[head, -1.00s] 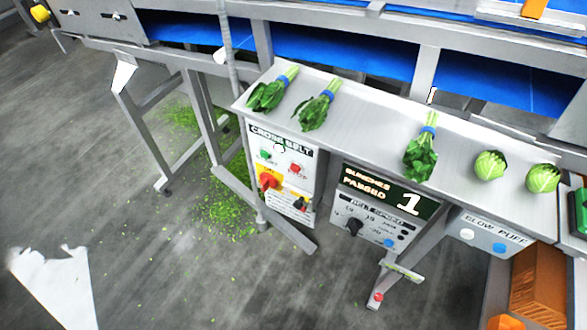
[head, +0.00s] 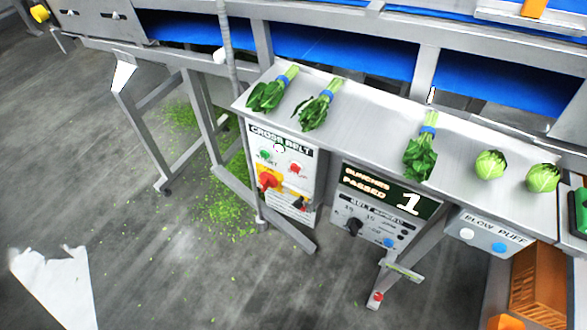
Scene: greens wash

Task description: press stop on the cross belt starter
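The cross belt starter (head: 283,172) is a pale box under the left end of the metal shelf, headed "CROSS BELT". Nothing covers the starter's front.
The shelf (head: 375,128) holds bunched greens and two round heads. A pale jagged shape (head: 52,285), unidentified, is at lower left. Floor before the starter is open.

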